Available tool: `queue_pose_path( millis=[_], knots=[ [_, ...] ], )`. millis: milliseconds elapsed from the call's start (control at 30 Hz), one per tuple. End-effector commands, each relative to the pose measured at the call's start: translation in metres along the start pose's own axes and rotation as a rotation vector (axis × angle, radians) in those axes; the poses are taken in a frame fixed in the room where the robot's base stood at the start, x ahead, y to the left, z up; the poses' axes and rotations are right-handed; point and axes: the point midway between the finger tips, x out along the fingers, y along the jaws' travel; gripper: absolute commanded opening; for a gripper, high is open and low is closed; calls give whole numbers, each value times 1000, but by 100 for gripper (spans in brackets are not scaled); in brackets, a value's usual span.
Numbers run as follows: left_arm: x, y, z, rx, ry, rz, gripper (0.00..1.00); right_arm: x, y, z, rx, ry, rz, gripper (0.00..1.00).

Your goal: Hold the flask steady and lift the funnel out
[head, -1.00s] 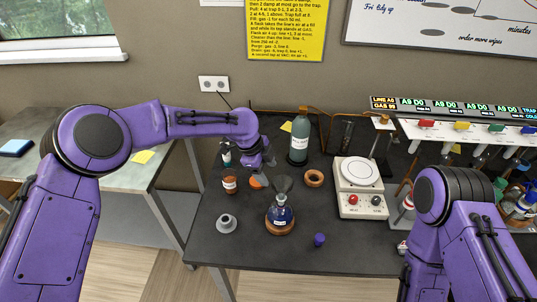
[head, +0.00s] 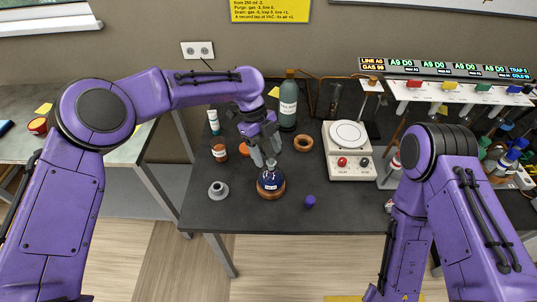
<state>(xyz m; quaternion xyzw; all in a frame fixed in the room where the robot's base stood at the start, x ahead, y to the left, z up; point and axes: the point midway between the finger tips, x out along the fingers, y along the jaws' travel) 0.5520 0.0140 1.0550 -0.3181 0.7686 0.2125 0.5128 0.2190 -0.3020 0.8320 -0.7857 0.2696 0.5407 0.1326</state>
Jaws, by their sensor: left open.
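The flask (head: 271,186), with dark blue contents and a pale label, stands upright in a brown ring on the dark bench. My left gripper (head: 266,158) is open, pointing down just above the flask's neck. Its fingers are around or just in front of the neck area; I cannot tell if they touch anything. The dark funnel, seen in the flask's mouth earlier, is mostly hidden by the gripper now. My right arm comes in at the right, but its gripper is out of view.
A brown jar (head: 219,150), a grey stepped piece (head: 218,190), a purple cap (head: 310,202) and an empty cork ring (head: 303,144) stand around the flask. A green bottle (head: 288,103) is behind. A hotplate (head: 348,152) stands to the right. The bench front is clear.

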Motion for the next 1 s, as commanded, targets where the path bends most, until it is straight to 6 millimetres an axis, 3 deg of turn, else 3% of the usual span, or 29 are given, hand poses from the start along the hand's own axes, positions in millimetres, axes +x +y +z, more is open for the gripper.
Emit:
queue_pose_path(
  millis=[200,467,667,700,1000],
  knots=[
    [22,0,0,0,-1,0,66,0,0,0,0,0,0,43],
    [24,0,0,-1,-1,-1,66,0,0,0,0,0,0,43],
    [23,0,0,-1,-1,-1,4,0,0,0,0,0,0,43],
    [23,0,1,-1,-1,-1,0,0,0,0,0,0,0,43],
    [23,0,1,-1,-1,-1,0,0,0,0,0,0,0,43]
  ],
)
